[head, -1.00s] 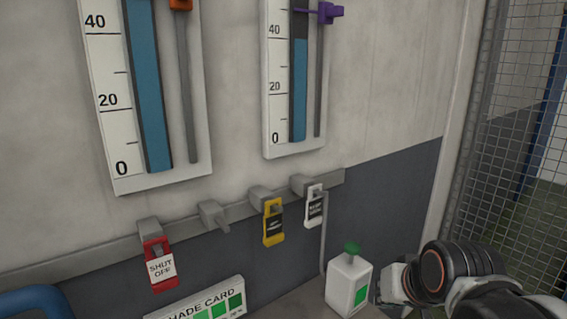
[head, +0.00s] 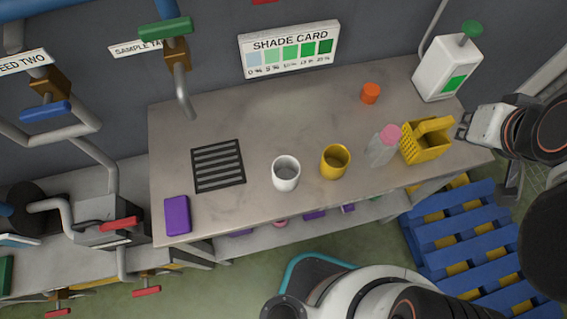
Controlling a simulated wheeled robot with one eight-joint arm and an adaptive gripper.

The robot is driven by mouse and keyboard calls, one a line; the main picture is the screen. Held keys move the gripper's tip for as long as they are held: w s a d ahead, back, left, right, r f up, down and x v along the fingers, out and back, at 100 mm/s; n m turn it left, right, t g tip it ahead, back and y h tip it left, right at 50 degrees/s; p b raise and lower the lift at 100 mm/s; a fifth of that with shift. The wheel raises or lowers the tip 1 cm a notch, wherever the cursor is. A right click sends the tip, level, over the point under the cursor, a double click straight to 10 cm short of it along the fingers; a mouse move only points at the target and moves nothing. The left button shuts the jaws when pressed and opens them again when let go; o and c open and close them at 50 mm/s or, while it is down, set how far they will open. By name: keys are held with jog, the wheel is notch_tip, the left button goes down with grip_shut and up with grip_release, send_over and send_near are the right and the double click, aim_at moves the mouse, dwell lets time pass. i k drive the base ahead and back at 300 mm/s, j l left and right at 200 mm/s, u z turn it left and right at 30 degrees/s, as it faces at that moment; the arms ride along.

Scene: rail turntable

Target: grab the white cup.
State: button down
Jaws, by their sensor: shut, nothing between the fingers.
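The white cup (head: 286,174) stands upright on the grey bench (head: 270,125), near its front edge, between the black grate and a yellow cup (head: 335,162). It looks empty. My gripper (head: 463,131) is at the right end of the bench, beside the yellow basket and well to the right of the white cup. It is shut and holds nothing; its fingertips are small in this view and partly blend with the basket's edge.
A yellow basket (head: 427,140), a clear bottle with a pink cap (head: 383,147), an orange cap (head: 371,93) and a white jug (head: 447,68) stand to the right. A black grate (head: 218,165) and purple block (head: 178,215) lie left. Blue pallets (head: 465,245) are on the floor.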

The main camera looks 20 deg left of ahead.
aim_at(286, 169)
jog(key=u, duration=1.55)
jog(key=k+j+z, duration=0.1)
jog(key=z, duration=0.3)
jog(key=k+z, duration=0.15)
jog(key=z, duration=0.2)
jog(key=k+z, duration=0.15)
jog(key=z, duration=0.25)
jog(key=k+l+z, duration=0.1)
jog(key=k, duration=0.25)
jog(key=k+l+z, duration=0.1)
jog(key=k, duration=0.25)
jog(key=k+l+z, duration=0.15)
jog(key=k+l, duration=0.1)
jog(key=k, duration=0.1)
